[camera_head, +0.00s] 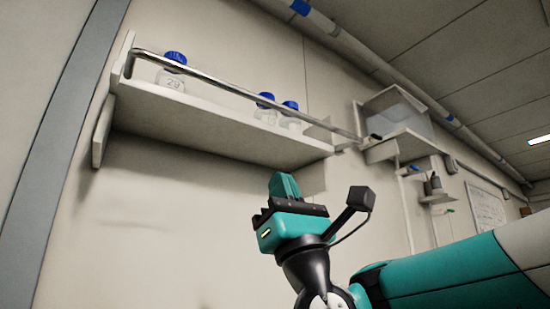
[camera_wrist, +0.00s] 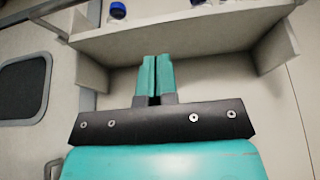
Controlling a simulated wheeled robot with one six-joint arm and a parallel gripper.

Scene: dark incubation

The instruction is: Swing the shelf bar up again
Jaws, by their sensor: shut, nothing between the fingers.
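The shelf bar (camera_head: 225,86) is a shiny metal rod that runs along the front of the white wall shelf (camera_head: 205,125). Its left end bends down at the shelf's left end panel. The rod shows above the shelf board and crosses in front of the bottles. My gripper (camera_head: 284,184) is below the shelf, apart from the bar, with its teal fingers pointing up. In the wrist view the shut fingers (camera_wrist: 157,66) hold nothing and stand in front of the shelf's underside (camera_wrist: 185,35). Most of the bar is outside that view.
A blue-capped bottle marked 29 (camera_head: 172,72) and two smaller blue-capped bottles (camera_head: 266,108) (camera_head: 290,114) stand on the shelf. A clear-fronted box (camera_head: 398,112) is farther right. A pipe (camera_head: 350,48) runs along the ceiling edge. The wall below the shelf is clear.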

